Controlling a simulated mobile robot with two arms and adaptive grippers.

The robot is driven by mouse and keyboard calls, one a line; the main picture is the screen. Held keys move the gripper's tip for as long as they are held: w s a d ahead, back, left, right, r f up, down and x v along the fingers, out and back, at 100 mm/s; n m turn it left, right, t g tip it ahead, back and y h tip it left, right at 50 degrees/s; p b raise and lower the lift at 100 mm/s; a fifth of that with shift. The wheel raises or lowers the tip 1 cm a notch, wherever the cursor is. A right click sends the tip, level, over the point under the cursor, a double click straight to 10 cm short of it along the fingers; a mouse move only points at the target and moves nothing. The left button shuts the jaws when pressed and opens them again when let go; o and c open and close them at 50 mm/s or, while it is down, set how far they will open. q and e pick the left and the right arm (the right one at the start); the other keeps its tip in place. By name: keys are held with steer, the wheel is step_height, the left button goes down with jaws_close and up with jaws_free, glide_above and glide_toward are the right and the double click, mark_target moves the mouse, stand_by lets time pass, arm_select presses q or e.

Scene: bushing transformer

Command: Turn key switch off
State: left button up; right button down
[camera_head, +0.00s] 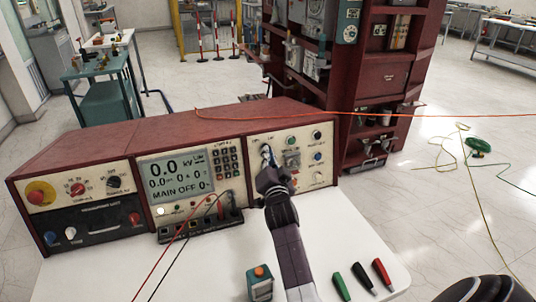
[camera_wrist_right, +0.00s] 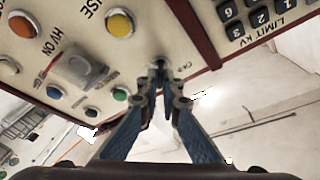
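The red-cased test console (camera_head: 190,130) stands on a white table, with its cream front panel facing me. The key switch (camera_wrist_right: 160,64) is on the right panel, and in the right wrist view my gripper's tips meet at it. My right gripper (camera_head: 268,158) reaches up to the panel in the head view and hides most of the key switch there. In the wrist view the right gripper (camera_wrist_right: 160,80) has its fingers drawn together, seemingly around the small key. The key's exact angle is too small to read. My left gripper is in neither view.
The console display (camera_head: 178,173) reads "MAIN OFF". A small teal box (camera_head: 260,283) and clips (camera_head: 362,277) lie on the white table (camera_head: 210,268). A tall red cabinet (camera_head: 385,75) stands behind.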

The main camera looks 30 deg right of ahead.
arm_select(q)
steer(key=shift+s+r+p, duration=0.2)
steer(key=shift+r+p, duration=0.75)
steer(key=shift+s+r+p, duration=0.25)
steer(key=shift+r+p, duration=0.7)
steer(key=shift+p, duration=0.05)
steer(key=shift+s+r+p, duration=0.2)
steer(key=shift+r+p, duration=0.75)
arm_select(e)
steer(key=shift+s+d+r+n+t+y, duration=0.2)
steer(key=shift+n+y, duration=1.15)
steer(key=shift+n, duration=2.25)
steer(key=shift+w+d+f+n+t+y, duration=0.25)
steer(key=shift+n+y, duration=1.05)
steer(key=shift+n, duration=2.3)
steer(key=shift+s+d+r+n+t+y, duration=0.25)
steer(key=shift+n+y, duration=1.1)
steer(key=shift+n, duration=2.25)
steer(key=shift+w+a, duration=0.1)
steer(key=shift+w, duration=0.05)
steer(key=c, duration=2.2)
jaws_free()
steer(key=shift+w+f, duration=0.1)
steer(key=shift+o, duration=0.2)
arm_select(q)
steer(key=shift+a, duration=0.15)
arm_select(e)
steer(key=shift+f, duration=0.1)
